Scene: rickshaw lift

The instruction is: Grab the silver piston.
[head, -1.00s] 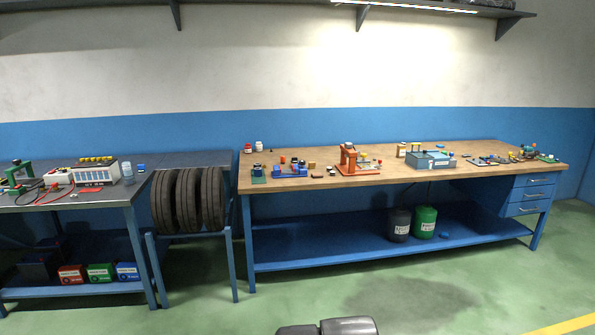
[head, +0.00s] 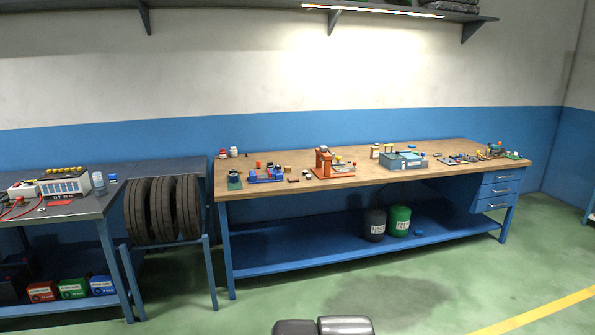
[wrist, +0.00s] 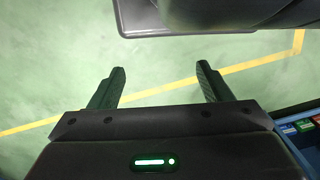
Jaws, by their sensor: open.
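My gripper (wrist: 161,80) shows in the wrist view with its two dark fingers wide apart and nothing between them, above the green floor. I cannot make out a silver piston for sure in the head view. The long wooden-topped workbench (head: 440,161) carries several small parts and fixtures, too small to tell apart. Among them are an orange press-like fixture (head: 323,161), a blue fixture (head: 266,176) and a grey-blue box (head: 403,160). My gripper is well away from all of them.
A grey-topped bench (head: 84,209) with a white device (head: 62,184) stands at left. A rack holds several tires (head: 162,208) between the benches. A black canister (head: 375,225) and a green canister (head: 399,221) stand on the workbench's lower shelf. The green floor (head: 420,290) in front is clear.

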